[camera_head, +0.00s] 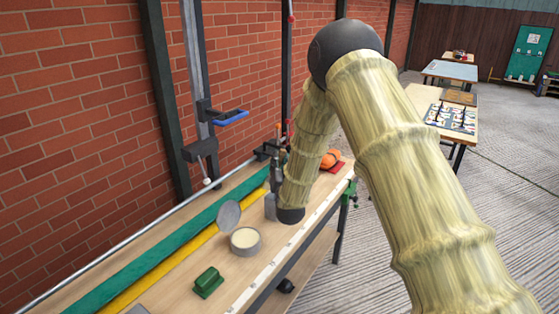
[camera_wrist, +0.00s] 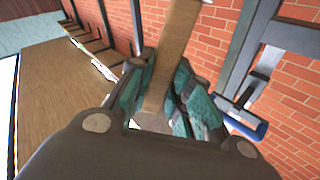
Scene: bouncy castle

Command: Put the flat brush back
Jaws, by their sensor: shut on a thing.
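In the wrist view my gripper (camera_wrist: 160,90) has its teal-padded fingers closed on a flat, light-brown strip, which looks like the handle of the flat brush (camera_wrist: 174,45). The strip stands up between the fingers and runs out at the top of the picture; no bristles can be made out. In the head view my arm comes down over the bench (camera_head: 168,276), and the gripper (camera_head: 277,172) is a small dark shape beside its lower end, above the bench top. The brush is not clear there. I cannot make out a holder for it.
An open round tin (camera_head: 246,251) with pale contents and a tilted lid (camera_head: 228,214) stands near my arm. A green block (camera_head: 208,282) lies in front. An orange object (camera_head: 330,159) lies behind my arm. A brick wall (camera_head: 75,110) with posts borders the bench.

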